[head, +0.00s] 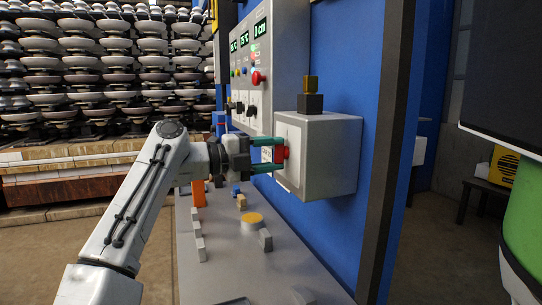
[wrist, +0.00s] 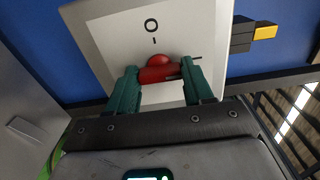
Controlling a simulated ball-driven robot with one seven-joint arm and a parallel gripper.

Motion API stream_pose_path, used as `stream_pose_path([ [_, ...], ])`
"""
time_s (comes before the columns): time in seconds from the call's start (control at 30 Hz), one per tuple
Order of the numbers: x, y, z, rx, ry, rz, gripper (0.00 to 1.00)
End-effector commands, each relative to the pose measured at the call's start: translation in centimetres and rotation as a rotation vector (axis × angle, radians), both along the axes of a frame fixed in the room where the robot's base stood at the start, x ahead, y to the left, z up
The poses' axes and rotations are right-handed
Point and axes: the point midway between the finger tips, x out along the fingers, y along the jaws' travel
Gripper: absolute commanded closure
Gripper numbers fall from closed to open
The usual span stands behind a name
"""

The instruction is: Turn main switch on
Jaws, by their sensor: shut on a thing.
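The main switch is a red rotary handle (head: 284,152) on the front of a light grey box (head: 335,150) on the blue wall. My gripper (head: 270,154) reaches it from the left, with its green fingers shut on the handle. In the wrist view the red handle (wrist: 157,72) sits between the two fingertips (wrist: 157,84), lying roughly across the picture. A white plate (wrist: 105,35) behind it carries a black circle and a short dash above the handle. The fingers hide the handle's ends in part.
A control panel (head: 290,40) with displays and a red button is above and behind the box. A grey desk (head: 225,270) with a yellow button (head: 252,218) and small levers lies below my gripper. Insulator stacks (head: 100,60) stand at the back left.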

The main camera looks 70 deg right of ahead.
Motion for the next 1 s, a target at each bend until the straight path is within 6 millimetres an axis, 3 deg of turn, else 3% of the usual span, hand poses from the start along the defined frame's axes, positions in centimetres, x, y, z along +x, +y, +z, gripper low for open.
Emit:
stream_pose_path([
  [0.17,0.0,0.1,-0.1,0.001,-0.003,-0.002,0.79],
  [0.2,0.0,0.0,-0.1,0.001,-0.003,-0.002,0.45],
  [0.43,0.0,0.0,-0.1,0.001,-0.002,-0.001,0.23],
  [0.77,0.4,0.3,0.0,0.001,-0.001,0.001,0.23],
  [1.0,3.4,2.8,0.0,0.001,0.001,0.004,0.23],
])
